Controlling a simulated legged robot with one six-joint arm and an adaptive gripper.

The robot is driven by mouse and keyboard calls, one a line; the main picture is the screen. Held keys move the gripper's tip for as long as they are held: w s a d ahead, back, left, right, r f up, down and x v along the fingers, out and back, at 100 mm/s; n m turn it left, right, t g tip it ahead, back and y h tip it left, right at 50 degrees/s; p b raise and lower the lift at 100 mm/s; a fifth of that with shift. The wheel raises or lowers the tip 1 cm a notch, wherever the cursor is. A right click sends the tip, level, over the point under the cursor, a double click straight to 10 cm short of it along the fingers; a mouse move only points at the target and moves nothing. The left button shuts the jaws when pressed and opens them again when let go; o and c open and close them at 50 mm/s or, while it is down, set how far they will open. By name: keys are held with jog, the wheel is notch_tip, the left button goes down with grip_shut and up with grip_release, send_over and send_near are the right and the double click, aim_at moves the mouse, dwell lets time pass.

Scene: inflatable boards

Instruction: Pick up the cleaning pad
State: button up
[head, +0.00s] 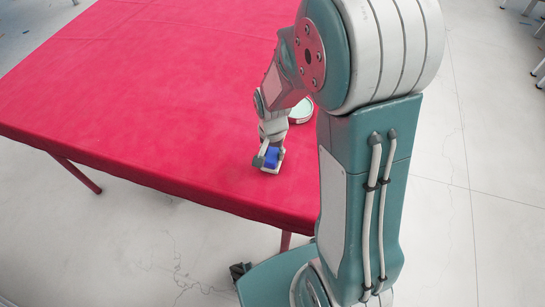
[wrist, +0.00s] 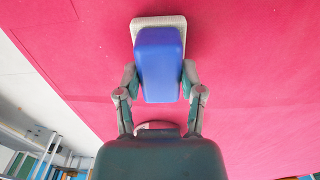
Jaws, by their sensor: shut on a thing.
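The cleaning pad (wrist: 160,62) has a blue body on a pale, light-coloured base. In the head view it (head: 271,155) is small and partly covered by my gripper (head: 269,160), near the front edge of the red table. In the wrist view my gripper (wrist: 159,82) has one finger on each side of the blue body and is shut on it. The pad is at or just above the table surface; I cannot tell whether it touches.
The red-covered table (head: 140,90) is mostly bare. A round, pale-rimmed object (head: 301,111) stands behind my gripper, partly hidden by my arm. The table's front edge and corner are close to the pad. Grey floor (head: 460,200) lies around the table.

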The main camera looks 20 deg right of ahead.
jog(key=shift+r, duration=0.55)
jog(key=s+r, duration=1.2)
jog(key=s, duration=0.2)
jog(key=shift+a, duration=0.35)
jog(key=o, duration=0.4)
jog(key=shift+c, duration=1.4)
jog(key=shift+f, duration=0.1)
